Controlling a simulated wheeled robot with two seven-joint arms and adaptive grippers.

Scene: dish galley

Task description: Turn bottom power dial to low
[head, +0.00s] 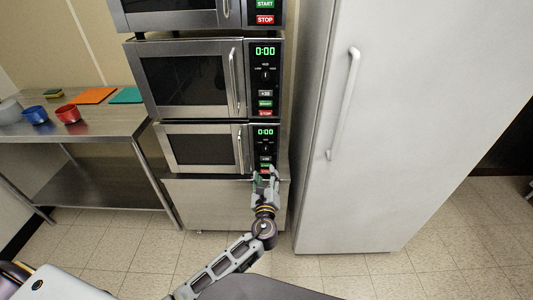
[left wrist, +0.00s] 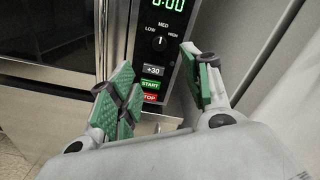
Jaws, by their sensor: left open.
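The bottom microwave (head: 200,148) is the lowest of a stack, with its control panel on the right reading 0:00. Its power dial (left wrist: 159,43) is a small dark knob with a white mark pointing about straight up, towards MED, with LOW to its left and HIGH to its right. My left gripper (head: 264,176) is in front of the lower part of this panel. In the left wrist view its green-padded fingers (left wrist: 157,62) are spread apart with nothing between them. The dial shows beyond the fingertips, apart from them. My right gripper is not in view.
The +30 (left wrist: 153,70), START (left wrist: 150,85) and STOP (left wrist: 148,97) buttons lie just below the dial. Another microwave (head: 190,78) sits above. A tall white fridge (head: 400,130) stands close on the right. A steel table (head: 100,120) with bowls is on the left.

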